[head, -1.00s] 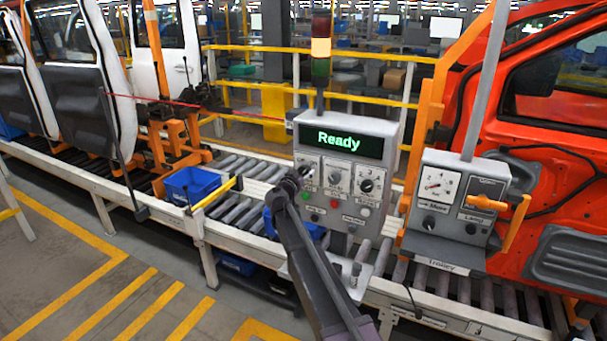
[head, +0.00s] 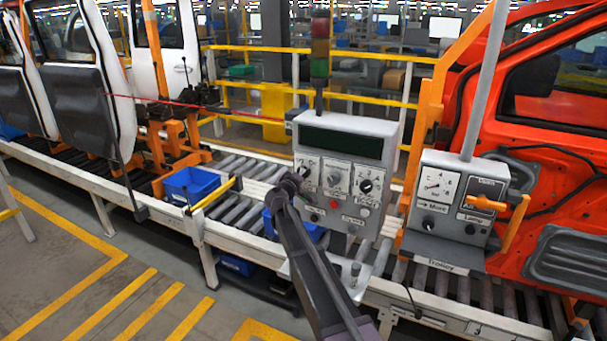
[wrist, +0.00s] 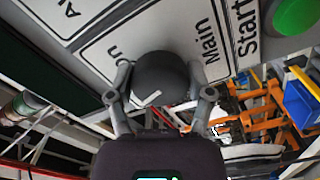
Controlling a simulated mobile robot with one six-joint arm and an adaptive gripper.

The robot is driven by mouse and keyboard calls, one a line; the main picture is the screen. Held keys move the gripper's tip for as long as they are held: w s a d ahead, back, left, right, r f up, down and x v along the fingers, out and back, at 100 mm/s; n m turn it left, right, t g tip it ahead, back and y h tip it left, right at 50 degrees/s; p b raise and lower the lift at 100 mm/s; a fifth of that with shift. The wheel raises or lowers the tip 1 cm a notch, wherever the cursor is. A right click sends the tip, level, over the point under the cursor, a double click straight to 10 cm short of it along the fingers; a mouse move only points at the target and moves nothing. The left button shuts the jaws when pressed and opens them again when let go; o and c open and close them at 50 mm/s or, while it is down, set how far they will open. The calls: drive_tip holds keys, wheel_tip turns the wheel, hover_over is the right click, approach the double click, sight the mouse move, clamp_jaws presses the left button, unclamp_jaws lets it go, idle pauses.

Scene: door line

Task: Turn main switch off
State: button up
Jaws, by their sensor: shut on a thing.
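The control box (head: 379,128) stands on the conveyor line, and its display (head: 340,142) is dark. Its lower face carries several knobs and buttons. The main switch is a round black knob (wrist: 160,78) beside the "Main" and "On" lettering in the wrist view. My gripper (wrist: 163,98) is shut on this knob, with one finger on each side. A white mark shows on the knob's near side. In the head view my gripper (head: 296,178) is at the left end of the panel and hides the main switch.
A green start button (wrist: 296,14) lies close to the knob. The trolley box (head: 452,200) with a gauge and orange handle stands to the right. A signal tower (head: 320,50) rises behind the control box. Blue bins (head: 190,184) sit on the conveyor at left.

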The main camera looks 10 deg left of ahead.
drive_tip(key=n, duration=0.5)
drive_tip(key=shift+w+r, duration=0.1)
idle(0.4)
drive_tip(key=o, duration=1.1)
drive_tip(key=shift+s, duration=0.2)
drive_tip(key=v, duration=1.1)
drive_tip(key=shift+s+a, duration=0.1)
drive_tip(key=shift+s, duration=0.25)
